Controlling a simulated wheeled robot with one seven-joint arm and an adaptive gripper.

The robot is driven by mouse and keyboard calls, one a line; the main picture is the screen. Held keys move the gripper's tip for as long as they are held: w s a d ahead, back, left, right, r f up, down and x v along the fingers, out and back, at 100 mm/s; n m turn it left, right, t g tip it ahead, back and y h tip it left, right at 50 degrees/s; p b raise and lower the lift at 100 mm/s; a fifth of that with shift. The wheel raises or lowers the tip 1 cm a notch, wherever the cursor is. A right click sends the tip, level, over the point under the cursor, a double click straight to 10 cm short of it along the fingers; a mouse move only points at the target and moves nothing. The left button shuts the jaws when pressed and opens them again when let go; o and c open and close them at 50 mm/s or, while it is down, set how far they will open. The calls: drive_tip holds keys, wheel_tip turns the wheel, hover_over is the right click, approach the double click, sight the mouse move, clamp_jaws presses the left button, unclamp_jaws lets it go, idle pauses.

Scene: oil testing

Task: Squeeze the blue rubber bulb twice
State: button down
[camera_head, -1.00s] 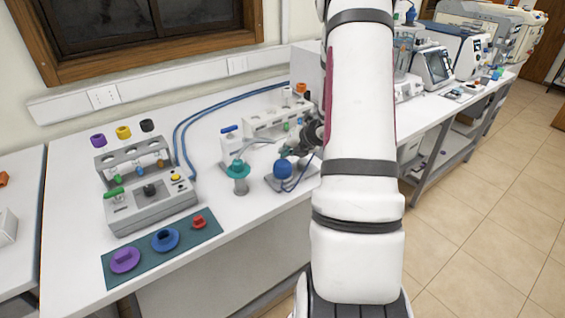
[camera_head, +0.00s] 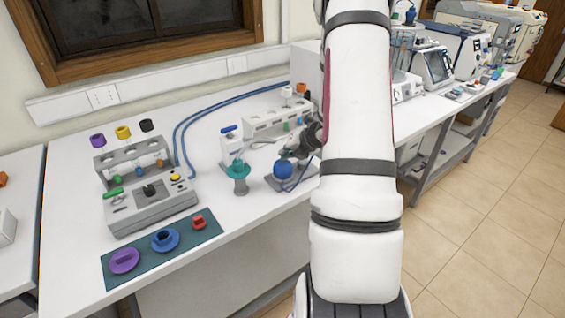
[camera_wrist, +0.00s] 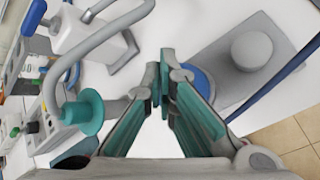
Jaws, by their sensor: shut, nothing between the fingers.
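The blue rubber bulb (camera_head: 283,170) sits on a grey base plate (camera_head: 272,184) towards the front edge of the bench. In the wrist view only part of the blue bulb (camera_wrist: 204,82) shows; my right-hand finger hides the rest. My gripper (camera_head: 287,154) is just above the bulb in the head view, partly hidden by my arm. In the wrist view my gripper (camera_wrist: 163,88) has its teal-padded fingertips together with nothing between them, to the left of the bulb. I cannot tell whether a finger touches the bulb.
A grey tester (camera_head: 150,203) and a teal mat (camera_head: 203,236) lie further left.

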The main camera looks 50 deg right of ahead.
drive_tip(key=shift+f+b, duration=0.5)
drive_tip(key=shift+f, duration=0.4)
idle(0.9)
idle(0.4)
drive_tip(key=shift+r+p, duration=1.05)
drive_tip(key=shift+r, duration=0.3)
wheel_tip(320, 180, up, 4)
drive_tip(key=p, duration=0.3)
drive_tip(key=shift+s+r+p, duration=0.1)
drive_tip(key=shift+r+p, duration=0.15)
drive_tip(key=shift+p, duration=0.05)
drive_tip(key=shift+r, duration=0.25)
